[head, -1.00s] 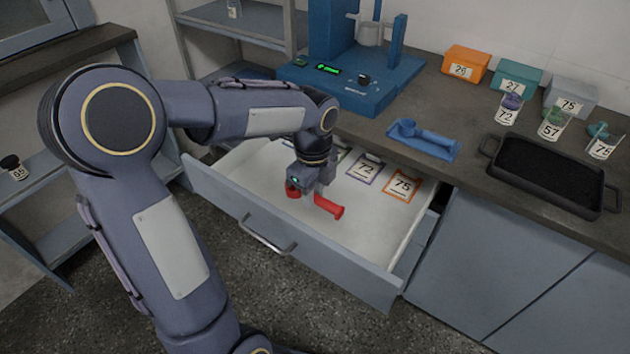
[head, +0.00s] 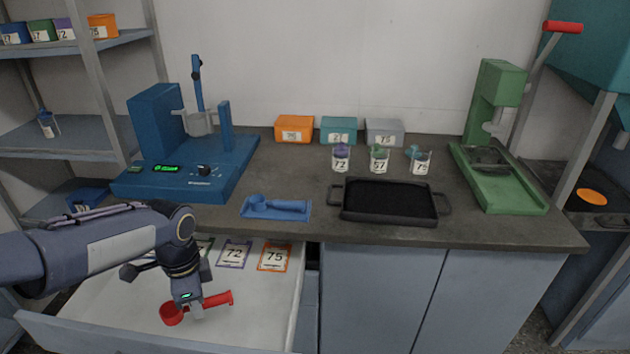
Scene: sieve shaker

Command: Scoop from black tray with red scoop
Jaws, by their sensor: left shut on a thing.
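The red scoop (head: 217,299) is in the open white-lined drawer, its round cup to the left and its handle to the right. My left gripper (head: 195,311) points down into the drawer and is shut on the red scoop's handle. Whether the scoop still touches the drawer floor I cannot tell. The black tray (head: 437,214), with two side handles and dark granular material in it, stands on the counter to the right of the drawer. My right gripper is out of view.
A blue scoop rest (head: 285,211) lies left of the tray. Several labelled jars (head: 380,160) stand behind the tray. A blue machine (head: 150,181) stands at left and a green press (head: 505,185) at right. The drawer (head: 120,290) holds labelled cards (head: 273,257).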

